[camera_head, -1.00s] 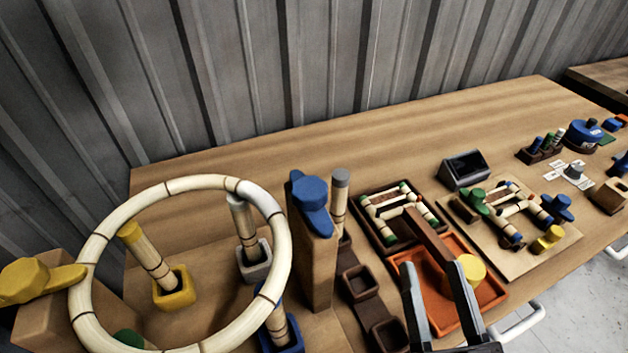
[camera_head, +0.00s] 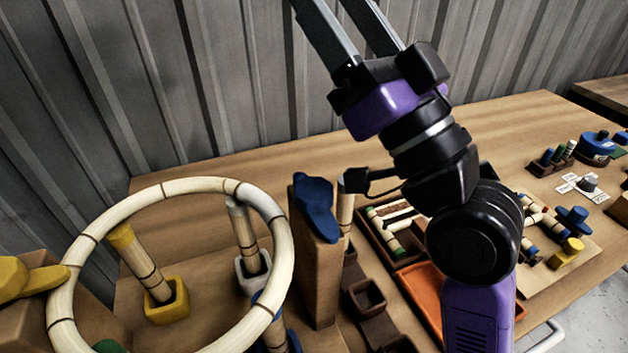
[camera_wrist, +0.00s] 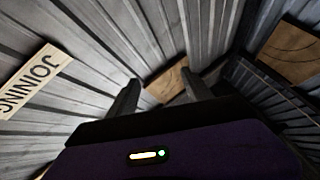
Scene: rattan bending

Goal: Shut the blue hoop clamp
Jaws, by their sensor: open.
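The blue hoop clamp (camera_head: 317,207) is a blue lever on top of an upright wooden post, just right of the big rattan hoop (camera_head: 60,290). Its handle slants down toward the front right. I cannot tell whether it touches the hoop. My gripper (camera_head: 330,8) is raised above and behind the clamp, pointing up and left, apart from it. Its two fingers are spread and nothing shows between them; the tips are cut off at the picture's top. In the wrist view my open fingers (camera_wrist: 160,92) face the corrugated wall, and the clamp does not show.
A yellow clamp (camera_head: 30,283) sits on a wooden block at the hoop's left. Inside the hoop, rattan pegs stand in a yellow cup (camera_head: 167,303) and a white cup. Brown cups (camera_head: 366,296) and an orange tray (camera_head: 425,287) lie right of the post.

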